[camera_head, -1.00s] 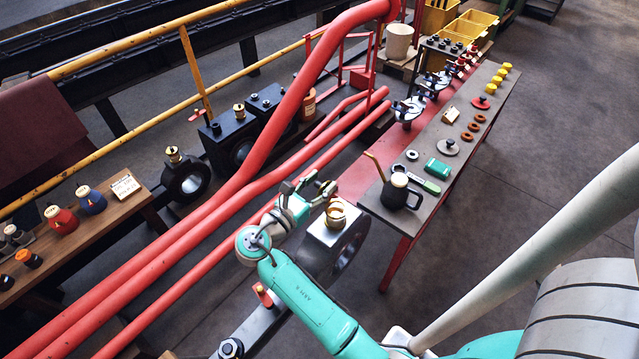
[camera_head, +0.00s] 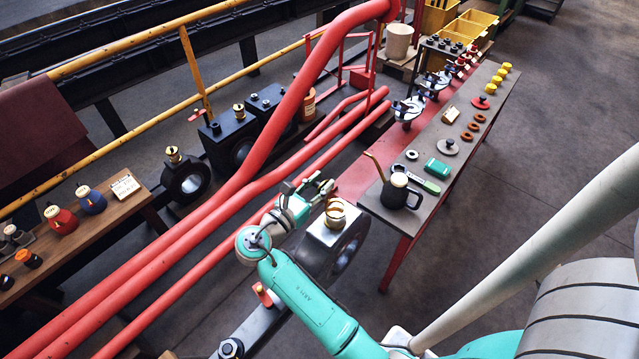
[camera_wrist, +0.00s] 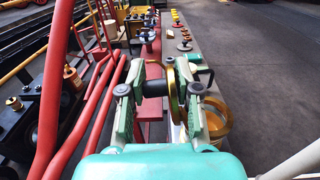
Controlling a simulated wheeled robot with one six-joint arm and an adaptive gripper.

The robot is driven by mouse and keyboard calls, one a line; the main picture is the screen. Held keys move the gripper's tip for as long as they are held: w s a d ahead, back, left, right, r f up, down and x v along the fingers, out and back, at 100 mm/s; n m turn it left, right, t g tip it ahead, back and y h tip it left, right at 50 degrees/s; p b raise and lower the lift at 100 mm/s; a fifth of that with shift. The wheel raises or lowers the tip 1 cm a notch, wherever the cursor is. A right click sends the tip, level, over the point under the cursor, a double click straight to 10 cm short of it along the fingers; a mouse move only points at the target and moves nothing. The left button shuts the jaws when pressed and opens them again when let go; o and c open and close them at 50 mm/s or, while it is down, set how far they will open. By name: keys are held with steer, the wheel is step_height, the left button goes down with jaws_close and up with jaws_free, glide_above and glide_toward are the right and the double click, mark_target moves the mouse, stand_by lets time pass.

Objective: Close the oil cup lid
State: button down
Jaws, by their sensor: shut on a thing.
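The brass oil cup (camera_head: 336,216) stands on top of a steel rod end, and its rim also shows at the right of the wrist view (camera_wrist: 217,122). Its brass lid (camera_wrist: 172,92) stands on edge between my fingers in the wrist view, with a dark knob-like piece on its left. My gripper (camera_head: 319,185) is at the cup's upper left in the head view. In the wrist view my gripper (camera_wrist: 161,78) is shut on the lid, one finger on each side. The hinge is hidden.
A dark bench (camera_head: 430,170) just right of the cup carries a black oil can (camera_head: 400,193), a green box (camera_head: 438,167) and rings. Red pipes (camera_head: 235,195) run close along the left of my gripper. Open floor (camera_head: 560,130) lies beyond the bench.

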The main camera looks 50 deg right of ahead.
steer(key=shift+s+r+m, duration=0.1)
steer(key=shift+s+m, duration=0.2)
steer(key=shift+m, duration=0.4)
steer(key=shift+s+r+m, duration=0.1)
steer(key=shift+s+m, duration=0.2)
steer(key=shift+m, duration=0.4)
steer(key=shift+s+m, duration=0.25)
steer(key=shift+m, duration=0.25)
steer(key=shift+s+d+f+m, duration=0.15)
steer(key=shift+s+m, duration=0.4)
steer(key=shift+m, duration=0.6)
steer(key=shift+s+a+f+m, duration=0.15)
steer(key=shift+s+m, duration=0.35)
steer(key=shift+m, duration=0.7)
steer(key=shift+s+d+f+m, duration=0.15)
steer(key=shift+s+m, duration=0.4)
steer(key=shift+m, duration=0.6)
steer(key=shift+s+m, duration=0.1)
steer(key=shift+m, duration=0.2)
steer(key=shift+s+f+m, duration=0.2)
steer(key=shift+f+m, duration=0.05)
steer(key=shift+m, duration=0.35)
steer(key=shift+s+f+m, duration=0.2)
steer(key=shift+m, duration=0.4)
steer(key=c, duration=1)
jaws_free()
steer(key=shift+o, duration=0.2)
